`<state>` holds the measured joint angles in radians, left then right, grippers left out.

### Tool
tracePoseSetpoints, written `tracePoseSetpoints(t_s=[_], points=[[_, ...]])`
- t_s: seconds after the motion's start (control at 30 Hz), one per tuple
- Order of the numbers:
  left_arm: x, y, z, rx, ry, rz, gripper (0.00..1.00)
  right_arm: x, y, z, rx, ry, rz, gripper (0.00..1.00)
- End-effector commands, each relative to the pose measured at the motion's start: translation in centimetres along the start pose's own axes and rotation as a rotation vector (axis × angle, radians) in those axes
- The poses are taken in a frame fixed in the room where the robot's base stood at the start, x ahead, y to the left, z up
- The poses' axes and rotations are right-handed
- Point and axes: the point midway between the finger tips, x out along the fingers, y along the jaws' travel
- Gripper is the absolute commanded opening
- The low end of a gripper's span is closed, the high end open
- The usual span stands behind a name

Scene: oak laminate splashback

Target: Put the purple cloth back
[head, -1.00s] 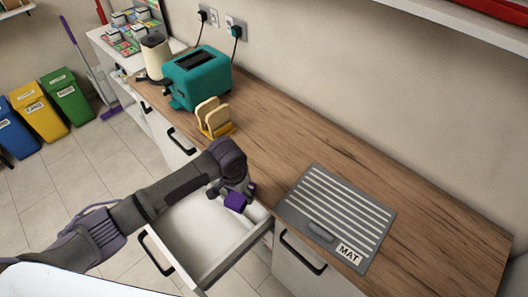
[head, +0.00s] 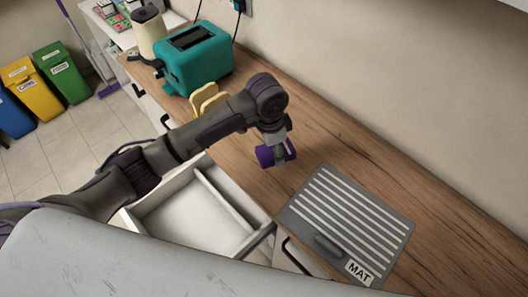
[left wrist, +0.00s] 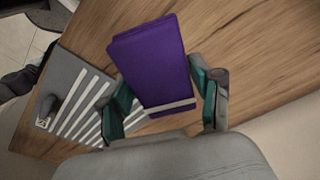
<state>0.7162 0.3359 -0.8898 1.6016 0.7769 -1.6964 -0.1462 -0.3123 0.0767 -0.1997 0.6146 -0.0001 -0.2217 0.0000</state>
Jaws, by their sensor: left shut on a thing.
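The purple cloth (left wrist: 152,60) is a folded block with a pale band near one end. My left gripper (left wrist: 160,98) is shut on the purple cloth, with a finger on each side of it in the left wrist view. In the head view the cloth (head: 265,156) is partly hidden by my left gripper (head: 278,155), which is over the wooden counter (head: 400,190), left of the grey mat (head: 345,222). Whether the cloth touches the counter I cannot tell. My right gripper is not in view.
An open white drawer (head: 185,222) with a divider, seemingly empty where visible, juts out below the counter front. A teal toaster (head: 195,60) and a bread rack (head: 208,98) stand farther back.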

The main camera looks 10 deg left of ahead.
Motion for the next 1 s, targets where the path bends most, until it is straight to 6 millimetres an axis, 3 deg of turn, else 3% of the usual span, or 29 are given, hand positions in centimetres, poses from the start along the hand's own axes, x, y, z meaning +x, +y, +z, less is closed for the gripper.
tracePoseSetpoints(t_s=[0.23, 0.6, 0.97, 1.0], points=[[1.7, -2.6, 2.3, -0.001, 0.000, 0.000, 0.36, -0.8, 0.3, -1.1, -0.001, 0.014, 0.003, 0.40], [5.7, -2.8, 3.0, -0.002, 0.000, 0.000, 0.36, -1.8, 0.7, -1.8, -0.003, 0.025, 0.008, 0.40], [6.1, -2.8, 3.0, -0.001, 0.001, 0.000, 0.36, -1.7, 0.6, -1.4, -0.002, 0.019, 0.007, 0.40], [6.2, -2.8, 3.0, -0.001, 0.001, 0.000, 0.66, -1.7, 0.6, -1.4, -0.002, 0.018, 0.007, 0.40]])
